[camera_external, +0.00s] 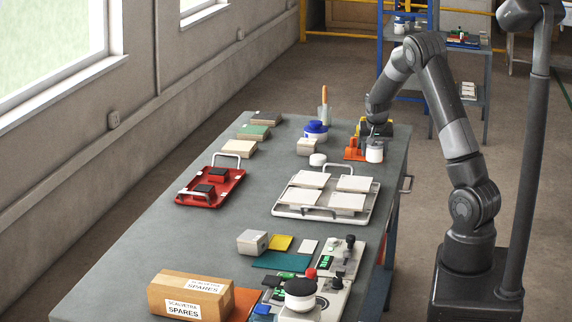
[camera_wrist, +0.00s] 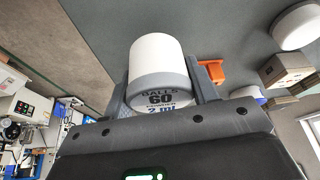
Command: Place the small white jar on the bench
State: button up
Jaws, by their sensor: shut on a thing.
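The small white jar (camera_external: 374,153) is near the far right edge of the grey bench (camera_external: 170,232). My gripper (camera_external: 375,135) is above it with the fingers around it. In the wrist view the jar (camera_wrist: 157,58) sits between both fingers of my gripper (camera_wrist: 167,88), which are shut on it. Its grey label reads "BALLS 60" and "2 ml". The jar looks upright in the external view. I cannot tell whether its base touches the bench top or hangs just above it.
An orange stand (camera_external: 355,149) is close left of the jar. A white round piece (camera_external: 317,159), a blue-lidded tub (camera_external: 315,130) and a beige block (camera_external: 307,146) are farther left. A white tray of tiles (camera_external: 278,211) lies in front.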

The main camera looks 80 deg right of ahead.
aim_at(374, 159)
jog(key=shift+f, duration=1.75)
jog(key=shift+f, duration=0.1)
jog(key=o, duration=1)
jog(key=shift+o, duration=0.2)
jog(key=v, duration=1.2)
